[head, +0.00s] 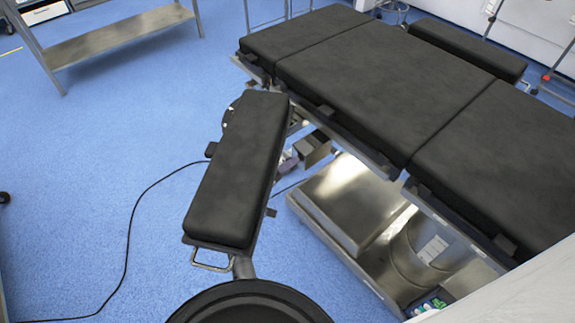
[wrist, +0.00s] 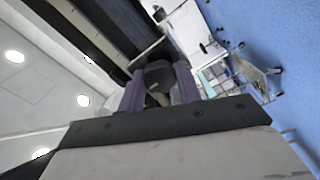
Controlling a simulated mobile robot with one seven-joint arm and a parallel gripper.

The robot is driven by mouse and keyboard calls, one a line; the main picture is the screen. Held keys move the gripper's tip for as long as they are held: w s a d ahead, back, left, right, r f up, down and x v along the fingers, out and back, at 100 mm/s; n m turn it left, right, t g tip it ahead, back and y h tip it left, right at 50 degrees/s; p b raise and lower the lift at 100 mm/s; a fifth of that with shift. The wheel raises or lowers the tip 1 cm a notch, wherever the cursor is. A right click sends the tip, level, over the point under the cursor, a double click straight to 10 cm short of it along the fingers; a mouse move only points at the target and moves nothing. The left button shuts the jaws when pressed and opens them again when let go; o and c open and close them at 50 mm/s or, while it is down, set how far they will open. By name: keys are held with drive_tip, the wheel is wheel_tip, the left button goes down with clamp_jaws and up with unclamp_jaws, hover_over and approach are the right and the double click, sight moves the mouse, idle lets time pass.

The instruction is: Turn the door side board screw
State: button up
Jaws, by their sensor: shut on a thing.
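A long black padded side board (head: 238,170) sticks out from the near side of the operating table (head: 350,75) in the head view. In the wrist view, the two purple fingers of my gripper (wrist: 157,82) stand on either side of a dark round screw knob (wrist: 158,72) and are shut on it. The board hides the screw there.
A second black side board (head: 468,50) is on the table's far side. The metal table base (head: 345,200) stands below the table top. A black cable (head: 130,235) lies on the blue floor. A metal shelf (head: 120,38) stands at the upper left. The floor at left is mostly open.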

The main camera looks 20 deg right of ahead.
idle(0.3)
drive_tip(key=o, duration=1)
drive_tip(key=shift+a, duration=0.1)
drive_tip(key=b+v, duration=0.3)
drive_tip(key=v, duration=1)
drive_tip(key=shift+s+a, duration=0.15)
drive_tip(key=shift+a, duration=0.2)
